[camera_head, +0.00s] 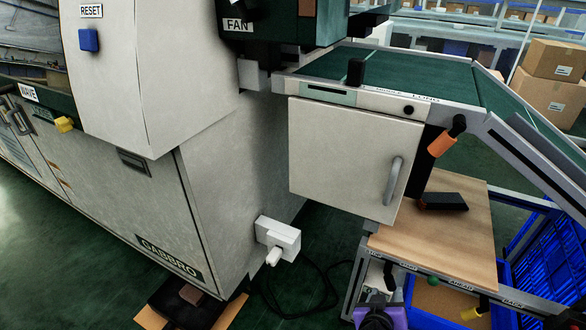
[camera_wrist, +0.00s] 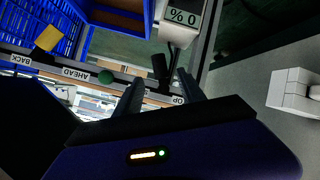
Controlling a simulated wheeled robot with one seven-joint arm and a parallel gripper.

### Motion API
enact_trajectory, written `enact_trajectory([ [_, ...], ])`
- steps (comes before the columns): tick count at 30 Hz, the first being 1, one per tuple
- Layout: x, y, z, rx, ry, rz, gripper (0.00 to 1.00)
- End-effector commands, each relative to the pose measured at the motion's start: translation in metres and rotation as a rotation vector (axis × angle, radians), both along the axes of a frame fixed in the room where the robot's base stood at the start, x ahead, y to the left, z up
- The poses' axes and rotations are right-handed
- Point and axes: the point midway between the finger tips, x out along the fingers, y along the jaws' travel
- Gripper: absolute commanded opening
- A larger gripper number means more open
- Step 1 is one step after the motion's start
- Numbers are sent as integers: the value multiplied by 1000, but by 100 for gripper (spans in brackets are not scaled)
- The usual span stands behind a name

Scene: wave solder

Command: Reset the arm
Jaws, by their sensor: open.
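My gripper (camera_wrist: 160,78) shows in the wrist view with its two dark fingers apart and nothing held between them. Its dark blue-purple body fills the bottom of that view, with a small lit indicator on it. The fingertips point at the front rail of a cart (camera_wrist: 75,75), close to a dark lever (camera_wrist: 160,68); I cannot tell if they touch it. In the head view a purple part of my arm shows at the bottom edge, in front of the cart (camera_head: 430,290); the fingers are not clear there.
A white box (camera_head: 278,235) with a cable juts from the machine.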

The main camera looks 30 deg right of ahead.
Motion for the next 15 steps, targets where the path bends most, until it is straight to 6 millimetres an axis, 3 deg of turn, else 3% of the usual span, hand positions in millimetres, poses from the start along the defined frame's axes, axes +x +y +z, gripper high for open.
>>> enact_trajectory([
  [5, 3, 1, 1, -12, 7, 20, 47],
  [8, 17, 9, 7, -15, -13, 90, 47],
  [12, 40, 31, 30, -2, -106, 229, 47],
  [15, 37, 59, 41, 24, -175, 340, 47],
])
